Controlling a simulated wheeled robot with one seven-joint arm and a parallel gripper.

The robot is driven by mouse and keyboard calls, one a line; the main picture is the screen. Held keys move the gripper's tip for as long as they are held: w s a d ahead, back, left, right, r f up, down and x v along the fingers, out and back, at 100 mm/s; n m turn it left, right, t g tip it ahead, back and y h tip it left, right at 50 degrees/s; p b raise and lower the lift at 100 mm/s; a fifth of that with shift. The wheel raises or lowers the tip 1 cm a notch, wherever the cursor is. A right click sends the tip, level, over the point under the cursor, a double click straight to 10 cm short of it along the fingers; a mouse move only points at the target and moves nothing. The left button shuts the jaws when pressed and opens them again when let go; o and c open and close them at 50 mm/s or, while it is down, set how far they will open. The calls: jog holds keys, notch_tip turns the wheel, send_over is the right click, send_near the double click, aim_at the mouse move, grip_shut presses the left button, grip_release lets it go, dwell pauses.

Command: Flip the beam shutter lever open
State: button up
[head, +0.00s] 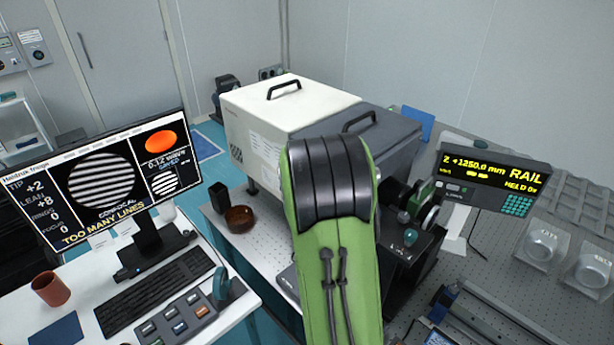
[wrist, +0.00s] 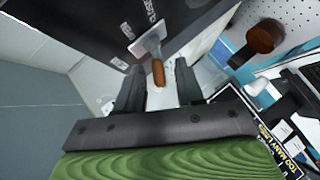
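The beam shutter lever (wrist: 158,72) shows in the wrist view as a short handle with an orange-brown tip. It comes off a pale metal plate (wrist: 147,42) on a dark housing (wrist: 95,35) with small white lettering. My gripper (wrist: 159,82) is open, with one dark finger on each side of the lever tip in the picture. I see no clear contact; the depth between fingers and lever is hard to judge. In the head view my green arm hides the gripper and the lever.
A white box (head: 285,100) and a dark grey box (head: 390,135) with handles stand behind my arm. A monitor (head: 95,180) is at left, a rail display (head: 493,184) at right.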

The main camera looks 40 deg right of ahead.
jog(key=b+v, duration=0.1)
jog(key=v, duration=1.4)
jog(key=shift+s+a+b, duration=0.15)
jog(key=shift+a+b, duration=0.05)
jog(key=shift+b, duration=0.1)
jog(key=shift+r, duration=0.1)
jog(key=s+a+f+m+g+y, duration=0.1)
jog(key=s+a+m+g+y, duration=0.1)
jog(key=s+a+y, duration=0.2)
jog(key=s+a+f+m+g+y, duration=0.1)
jog(key=s+a+m+g+y, duration=0.2)
jog(key=s+a, duration=0.7)
jog(key=a+y, duration=0.1)
jog(key=a, duration=0.6)
jog(key=shift+s+a+f+m+y, duration=0.2)
jog(key=shift+s+a+m+y, duration=0.05)
jog(key=shift+s+m+y, duration=0.05)
